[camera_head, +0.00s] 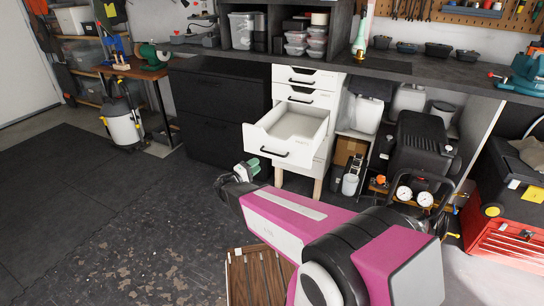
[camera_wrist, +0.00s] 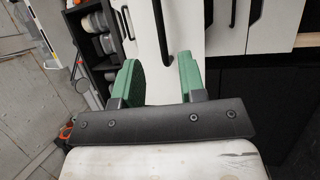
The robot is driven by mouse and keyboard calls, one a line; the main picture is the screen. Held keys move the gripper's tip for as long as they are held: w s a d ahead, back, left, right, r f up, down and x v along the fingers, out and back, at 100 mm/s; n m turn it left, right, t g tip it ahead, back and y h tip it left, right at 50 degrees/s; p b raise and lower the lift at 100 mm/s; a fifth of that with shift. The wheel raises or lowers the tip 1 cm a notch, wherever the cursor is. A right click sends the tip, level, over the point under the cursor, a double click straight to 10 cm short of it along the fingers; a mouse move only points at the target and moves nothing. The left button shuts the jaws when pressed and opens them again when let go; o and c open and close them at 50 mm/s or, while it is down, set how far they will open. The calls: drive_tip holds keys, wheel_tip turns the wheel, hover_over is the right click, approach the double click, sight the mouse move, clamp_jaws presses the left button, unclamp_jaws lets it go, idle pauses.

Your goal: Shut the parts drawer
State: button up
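The parts drawer (camera_head: 262,146) is a white drawer in a white drawer unit (camera_head: 336,95), pulled well out, with a black bar handle on its front. Its inside looks empty in the part I can see. My gripper (camera_head: 249,168) is low in front of the drawer, near the lower left of its front. In the wrist view my gripper (camera_wrist: 158,78) has two green-padded fingers standing apart with nothing between them. A white drawer front (camera_wrist: 176,70) and a black handle (camera_wrist: 163,35) lie beyond the fingers. Whether they touch the front is unclear.
The drawers above (camera_head: 307,78) are shut. A black cabinet (camera_head: 220,110) stands left of the unit. A black compressor (camera_head: 418,140) with gauges and a red toolbox (camera_head: 505,240) stand to the right. The dark floor (camera_head: 100,200) at left is clear.

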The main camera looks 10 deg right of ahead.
drive_tip(key=x, duration=1)
drive_tip(key=shift+w+d+r, duration=0.1)
drive_tip(key=shift+w+d, duration=0.05)
drive_tip(key=shift+d, duration=0.15)
clamp_jaws()
